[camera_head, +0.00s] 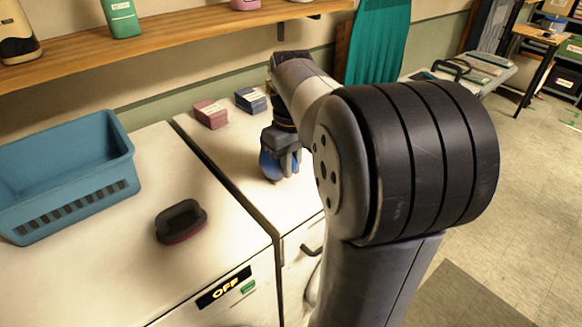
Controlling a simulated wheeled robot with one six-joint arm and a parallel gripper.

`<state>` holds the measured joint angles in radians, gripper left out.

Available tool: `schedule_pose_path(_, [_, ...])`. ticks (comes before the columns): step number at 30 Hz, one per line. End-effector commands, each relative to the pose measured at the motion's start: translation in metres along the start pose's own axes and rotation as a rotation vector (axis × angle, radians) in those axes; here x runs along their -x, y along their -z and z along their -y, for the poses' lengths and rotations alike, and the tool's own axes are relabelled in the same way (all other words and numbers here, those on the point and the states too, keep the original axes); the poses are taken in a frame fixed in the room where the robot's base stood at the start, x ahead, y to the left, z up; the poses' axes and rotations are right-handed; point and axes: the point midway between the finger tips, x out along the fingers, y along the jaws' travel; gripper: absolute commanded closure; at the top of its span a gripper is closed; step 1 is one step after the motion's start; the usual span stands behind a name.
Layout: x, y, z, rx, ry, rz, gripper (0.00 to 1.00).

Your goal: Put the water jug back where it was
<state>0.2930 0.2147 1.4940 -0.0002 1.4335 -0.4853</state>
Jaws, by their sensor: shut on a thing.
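My gripper (283,158) points down over the right white machine top (220,148), near the middle of the picture. It is shut on a rounded blue thing (269,166), which shows only in part beside and behind the fingers. I cannot tell if this is the water jug, nor if it touches the top or hangs just above it. My own arm hides the area to its right.
A teal basket (60,222) and a dark-handled brush (181,222) sit on the left machine. Pink (210,114) and blue (250,100) boxes stand behind my gripper. A wooden shelf (170,38) holds containers above. Tiled floor (530,190) is open at right.

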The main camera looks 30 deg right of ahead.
Motion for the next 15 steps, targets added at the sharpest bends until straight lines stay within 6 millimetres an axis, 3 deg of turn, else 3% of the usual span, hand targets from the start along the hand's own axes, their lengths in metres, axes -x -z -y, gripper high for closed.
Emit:
schedule_pose_path(3, [-0.0097,0.0,0.0001,0.0,0.0,-0.001,1.0])
schedule_pose_path(14, [-0.0137,-0.0001,0.0001,0.0,0.0,-0.001,1.0])
schedule_pose_path(15, [-0.0146,-0.0003,0.0001,0.0,0.0,0.0,0.88])
